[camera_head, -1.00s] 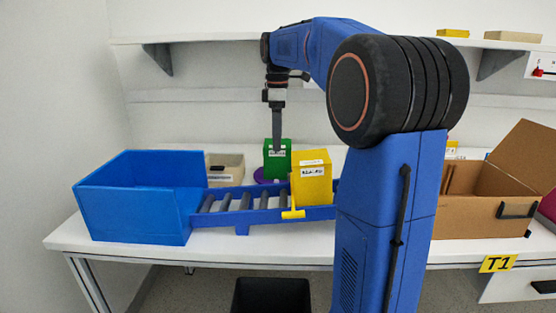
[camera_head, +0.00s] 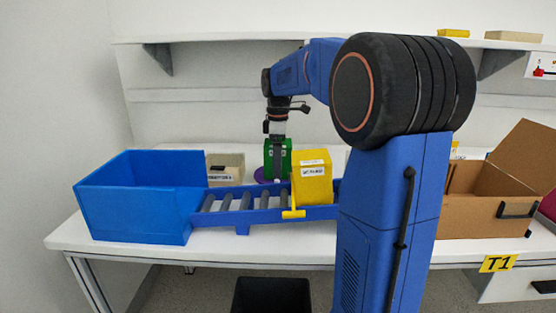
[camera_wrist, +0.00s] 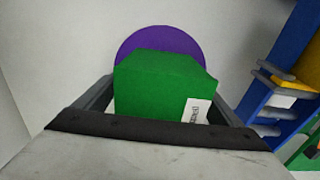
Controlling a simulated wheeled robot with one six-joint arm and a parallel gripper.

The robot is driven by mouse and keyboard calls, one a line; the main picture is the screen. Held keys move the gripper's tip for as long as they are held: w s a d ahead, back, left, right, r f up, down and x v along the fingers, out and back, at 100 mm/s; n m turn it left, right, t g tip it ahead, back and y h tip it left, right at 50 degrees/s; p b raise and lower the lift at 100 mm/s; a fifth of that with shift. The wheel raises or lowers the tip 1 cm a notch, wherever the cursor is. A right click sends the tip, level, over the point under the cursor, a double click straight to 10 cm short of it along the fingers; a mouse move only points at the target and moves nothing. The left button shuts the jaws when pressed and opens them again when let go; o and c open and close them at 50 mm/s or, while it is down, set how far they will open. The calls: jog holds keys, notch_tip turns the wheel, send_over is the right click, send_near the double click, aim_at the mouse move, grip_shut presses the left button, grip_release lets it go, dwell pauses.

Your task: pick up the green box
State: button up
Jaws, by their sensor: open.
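The green box (camera_head: 285,158) stands behind the roller conveyor, upright, next to a purple disc (camera_head: 260,176). My gripper (camera_head: 277,163) is directly above and around it, pointing down. In the wrist view the green box (camera_wrist: 160,85) sits between the two dark fingers, with a white label on its right front. The fingers are open, one on each side of the box. I cannot tell whether either finger touches it. The purple disc (camera_wrist: 160,40) shows behind the box. The lower part of the box is partly hidden in the wrist view by my gripper body.
A yellow box (camera_head: 311,185) stands close to the right at the blue roller conveyor (camera_head: 243,215). An open blue bin (camera_head: 135,212) is at the left, with a beige bin (camera_head: 225,163) behind the conveyor. An open cardboard box (camera_head: 470,215) is at the right.

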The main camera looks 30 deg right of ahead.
aim_at(287, 145)
jog(key=c, duration=1.4)
notch_tip(287, 145, up, 10)
jog(key=shift+f, duration=0.1)
jog(key=shift+c, duration=0.2)
